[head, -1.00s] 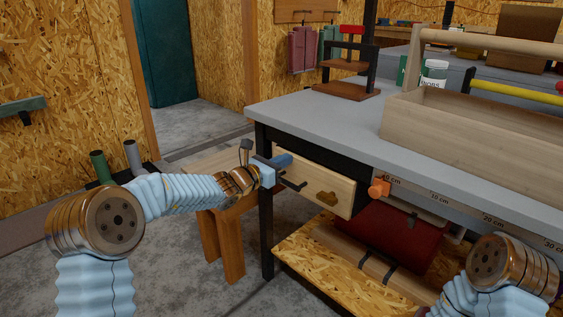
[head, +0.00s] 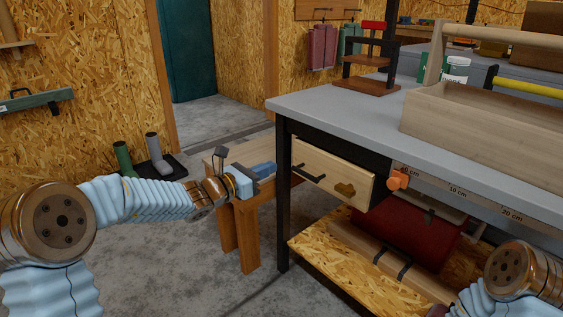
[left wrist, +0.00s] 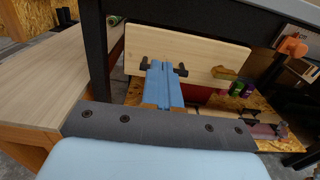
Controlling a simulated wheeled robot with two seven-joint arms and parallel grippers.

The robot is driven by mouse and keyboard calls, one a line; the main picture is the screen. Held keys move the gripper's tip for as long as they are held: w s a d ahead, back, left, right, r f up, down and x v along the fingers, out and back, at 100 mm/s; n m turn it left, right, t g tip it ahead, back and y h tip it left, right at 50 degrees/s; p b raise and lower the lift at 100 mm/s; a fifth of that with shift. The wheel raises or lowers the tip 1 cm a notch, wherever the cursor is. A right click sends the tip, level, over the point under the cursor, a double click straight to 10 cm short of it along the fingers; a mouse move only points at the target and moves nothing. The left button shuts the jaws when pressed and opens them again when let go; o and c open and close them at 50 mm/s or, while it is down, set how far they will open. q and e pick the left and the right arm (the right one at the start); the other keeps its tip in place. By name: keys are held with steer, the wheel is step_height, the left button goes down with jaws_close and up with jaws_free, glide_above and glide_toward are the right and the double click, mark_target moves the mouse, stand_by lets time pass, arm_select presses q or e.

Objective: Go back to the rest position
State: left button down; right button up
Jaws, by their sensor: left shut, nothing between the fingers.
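My left gripper (head: 262,170) is shut and empty, to the left of the workbench's wooden drawer front (head: 325,173). In the head view it stands over or in front of a low wooden stool, apart from the drawer's black handle (head: 308,174). In the left wrist view its blue fingers (left wrist: 163,85) lie together and overlap the view of the drawer front (left wrist: 205,57); the black handle shows on both sides of them. My right arm shows at the lower right of the head view, but its gripper is out of view.
The grey bench top (head: 340,115) carries a wooden tool carrier (head: 480,125) and a small press (head: 368,65). An orange clamp (head: 398,179) sticks out at the bench edge. The wooden stool (head: 248,235) stands left of the bench leg. Open concrete floor lies at the left.

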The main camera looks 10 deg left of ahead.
arm_select(q)
steer(key=s+d+f+m+g+y+p, duration=0.1)
steer(key=s+f+m+g, duration=0.3)
steer(key=f, duration=0.6)
steer(key=s+d+f+m+g+y+p, duration=0.1)
steer(key=s+f+m+g+y, duration=0.15)
steer(key=s+f, duration=0.5)
steer(key=s+d+f+m+g+y+p, duration=0.15)
steer(key=s+f+m+g, duration=0.25)
steer(key=f, duration=0.7)
steer(key=s+f+m+g+y+p, duration=0.1)
steer(key=s+f+m, duration=0.4)
steer(key=s+m, duration=0.3)
steer(key=s+f+m+g, duration=0.2)
steer(key=s+f+m, duration=0.4)
steer(key=s+m, duration=0.2)
steer(key=s, duration=0.2)
steer(key=shift+s+d+f+y+p, duration=0.2)
steer(key=shift+s+d+y+p, duration=0.15)
steer(key=shift+y+p, duration=0.05)
